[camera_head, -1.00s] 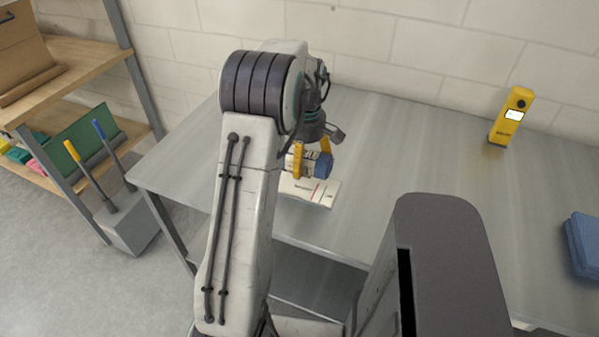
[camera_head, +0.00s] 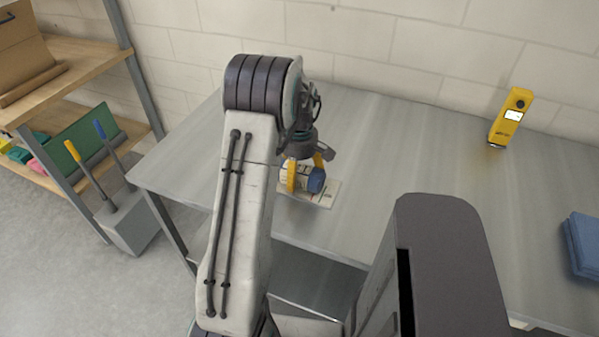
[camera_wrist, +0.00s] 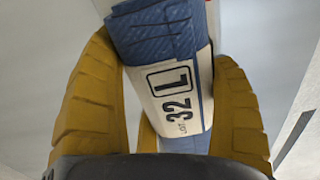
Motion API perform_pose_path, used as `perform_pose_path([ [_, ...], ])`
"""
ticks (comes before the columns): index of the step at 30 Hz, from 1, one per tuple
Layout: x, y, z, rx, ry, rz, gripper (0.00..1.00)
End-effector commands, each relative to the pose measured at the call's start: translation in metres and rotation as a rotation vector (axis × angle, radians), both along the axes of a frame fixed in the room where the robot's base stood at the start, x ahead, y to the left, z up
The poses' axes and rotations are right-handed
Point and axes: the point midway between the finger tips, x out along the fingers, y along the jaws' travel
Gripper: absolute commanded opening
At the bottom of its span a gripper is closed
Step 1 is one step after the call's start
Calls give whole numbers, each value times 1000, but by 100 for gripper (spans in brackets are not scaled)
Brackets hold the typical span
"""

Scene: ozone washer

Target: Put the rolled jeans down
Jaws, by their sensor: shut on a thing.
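The rolled jeans (camera_head: 316,181) are a blue roll with a pale paper band. In the wrist view the jeans (camera_wrist: 160,40) show the band printed "32 L" between yellow fingers. My gripper (camera_head: 305,174) is shut on them, one yellow finger on each side. The roll is low over a flat white printed card (camera_head: 325,197) on the grey metal table (camera_head: 400,150). I cannot tell whether the roll touches the card. My arm hides part of the card and the table on the left.
A yellow handheld meter (camera_head: 510,118) stands at the back right of the table. Folded blue cloth (camera_head: 583,245) lies at the right edge. The middle of the table is clear. A wooden shelf (camera_head: 70,70) and a grey bin (camera_head: 130,222) with tools stand to the left.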

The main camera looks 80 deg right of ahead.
Motion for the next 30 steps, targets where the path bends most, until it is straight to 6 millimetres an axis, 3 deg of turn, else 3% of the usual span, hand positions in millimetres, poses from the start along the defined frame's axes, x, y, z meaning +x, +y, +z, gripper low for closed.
perform_pose_path([
  [5,0,0,-3,-1,0,0,43],
  [6,0,0,-3,0,0,0,83],
  [12,0,0,-2,0,0,0,100],
  [23,0,0,3,-1,0,0,100],
  [30,0,0,36,-5,0,0,100],
])
